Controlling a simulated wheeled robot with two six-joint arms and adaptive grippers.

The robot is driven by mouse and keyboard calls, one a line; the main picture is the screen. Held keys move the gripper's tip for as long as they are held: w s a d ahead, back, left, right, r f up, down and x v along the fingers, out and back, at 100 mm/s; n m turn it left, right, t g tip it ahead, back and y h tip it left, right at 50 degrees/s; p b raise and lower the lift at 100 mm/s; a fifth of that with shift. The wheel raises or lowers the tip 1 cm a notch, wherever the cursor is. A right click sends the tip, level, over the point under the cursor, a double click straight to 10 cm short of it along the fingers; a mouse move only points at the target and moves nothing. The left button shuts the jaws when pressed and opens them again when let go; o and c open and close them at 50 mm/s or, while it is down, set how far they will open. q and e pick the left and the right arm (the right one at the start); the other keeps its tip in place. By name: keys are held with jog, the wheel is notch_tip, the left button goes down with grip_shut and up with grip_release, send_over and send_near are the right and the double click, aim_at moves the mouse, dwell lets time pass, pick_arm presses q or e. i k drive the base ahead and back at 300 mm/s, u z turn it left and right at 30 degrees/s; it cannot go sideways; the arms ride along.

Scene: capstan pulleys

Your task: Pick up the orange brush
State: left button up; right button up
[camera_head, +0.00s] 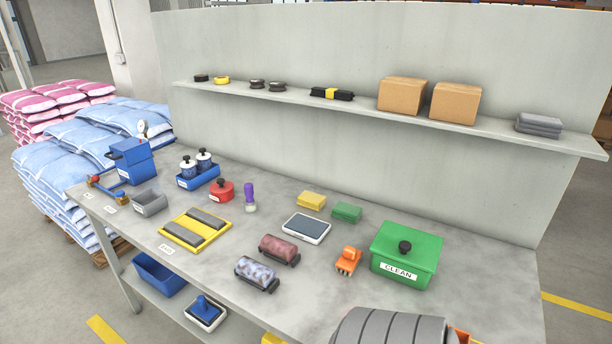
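The orange brush (348,261) lies on the grey workbench (320,284), left of the green box with the CLEAN label (405,252). It looks like a small orange block with a raised top part and pale bristles low at its front. Nothing covers it, and there is bare bench around it.
Two patterned rollers (278,248) and a grey-topped white pad (306,228) lie left of the brush. A green block (347,212) lies behind it. A shelf (300,98) runs above.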

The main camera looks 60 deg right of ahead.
aim_at(349, 260)
jog(key=u, duration=0.05)
jog(key=i, duration=0.35)
jog(key=z, duration=3.25)
